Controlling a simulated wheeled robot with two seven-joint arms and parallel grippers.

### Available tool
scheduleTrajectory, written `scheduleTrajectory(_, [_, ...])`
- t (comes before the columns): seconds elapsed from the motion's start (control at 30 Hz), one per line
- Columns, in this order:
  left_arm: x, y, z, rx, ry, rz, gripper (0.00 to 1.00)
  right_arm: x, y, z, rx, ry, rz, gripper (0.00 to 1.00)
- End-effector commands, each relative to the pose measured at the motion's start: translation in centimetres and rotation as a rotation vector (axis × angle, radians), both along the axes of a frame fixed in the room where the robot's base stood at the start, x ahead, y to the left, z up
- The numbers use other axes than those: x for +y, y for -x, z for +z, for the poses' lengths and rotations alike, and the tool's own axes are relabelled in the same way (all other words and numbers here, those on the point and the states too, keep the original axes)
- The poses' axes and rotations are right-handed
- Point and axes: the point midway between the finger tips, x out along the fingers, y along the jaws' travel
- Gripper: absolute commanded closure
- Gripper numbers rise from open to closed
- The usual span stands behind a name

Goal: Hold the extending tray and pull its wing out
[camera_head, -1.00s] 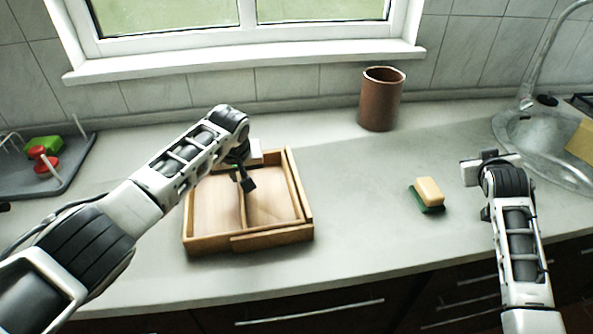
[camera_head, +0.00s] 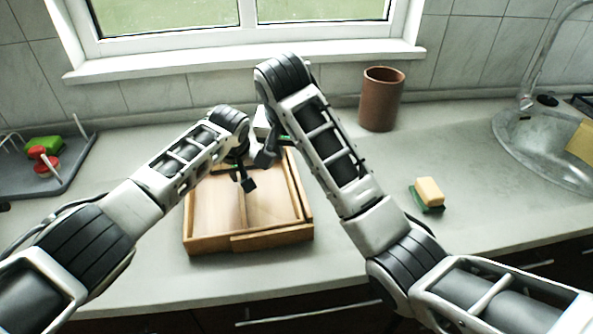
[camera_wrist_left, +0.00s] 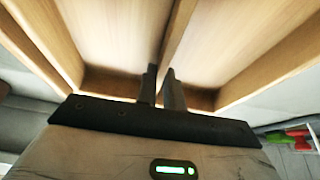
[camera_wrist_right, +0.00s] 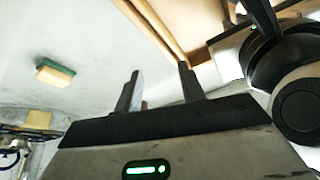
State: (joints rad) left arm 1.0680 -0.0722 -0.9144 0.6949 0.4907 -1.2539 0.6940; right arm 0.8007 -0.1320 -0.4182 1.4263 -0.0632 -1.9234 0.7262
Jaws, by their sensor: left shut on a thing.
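The wooden extending tray (camera_head: 205,243) lies on the counter, with a divider along its middle and a wing (camera_head: 290,185) along its right side. My left gripper (camera_head: 246,180) is over the tray; in the left wrist view (camera_wrist_left: 160,88) its fingers are closed on the divider. My right gripper (camera_head: 267,155) is at the tray's back right, partly hidden by its own arm. In the right wrist view (camera_wrist_right: 158,90) its fingers are apart with nothing held, and the tray's side edge (camera_wrist_right: 150,25) lies just beyond them.
A brown cylinder (camera_head: 381,100) stands by the back wall. A yellow and green sponge (camera_head: 429,193) lies on the counter right of the tray. The sink (camera_head: 545,145) is at the far right and a grey rack (camera_head: 60,182) at the far left. The counter between tray and sponge is clear.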

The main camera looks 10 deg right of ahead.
Motion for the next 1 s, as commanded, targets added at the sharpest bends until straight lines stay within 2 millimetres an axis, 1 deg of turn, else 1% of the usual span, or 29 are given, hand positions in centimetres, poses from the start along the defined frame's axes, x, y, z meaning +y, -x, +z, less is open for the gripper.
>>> scheduleTrajectory(0.03, [0.0,0.0,0.0,0.0,0.0,-0.001,1.0,-0.1,-0.3,-1.1,0.005,0.0,-0.001,0.6])
scheduleTrajectory(0.2, [0.0,0.0,0.0,0.0,0.001,-0.001,1.0,-0.6,-1.5,-4.4,0.006,0.0,0.001,0.6])
scheduleTrajectory(0.4, [0.0,0.0,0.0,0.0,0.001,-0.001,1.0,-0.9,-2.7,-7.1,0.003,-0.001,0.002,0.6])
scheduleTrajectory(0.6, [-0.1,0.0,0.0,0.0,0.001,-0.001,1.0,-1.1,-3.1,-8.2,0.001,-0.003,0.002,0.6])
scheduleTrajectory(0.87, [-0.1,0.0,0.0,0.0,0.001,-0.001,1.0,-1.1,-3.2,-8.2,0.0,-0.003,0.002,0.6])
scheduleTrajectory(0.9, [-0.1,0.0,0.0,0.0,0.001,-0.001,1.0,-1.1,-3.2,-8.2,0.0,-0.003,0.002,0.71])
scheduleTrajectory(0.97, [-0.1,0.0,0.0,0.0,0.001,-0.001,1.0,-1.1,-3.2,-8.2,0.0,-0.002,0.003,0.88])
scheduleTrajectory(1.0, [-0.1,0.0,0.0,0.0,0.001,-0.001,1.0,-1.1,-3.2,-8.2,0.0,-0.002,0.003,0.99])
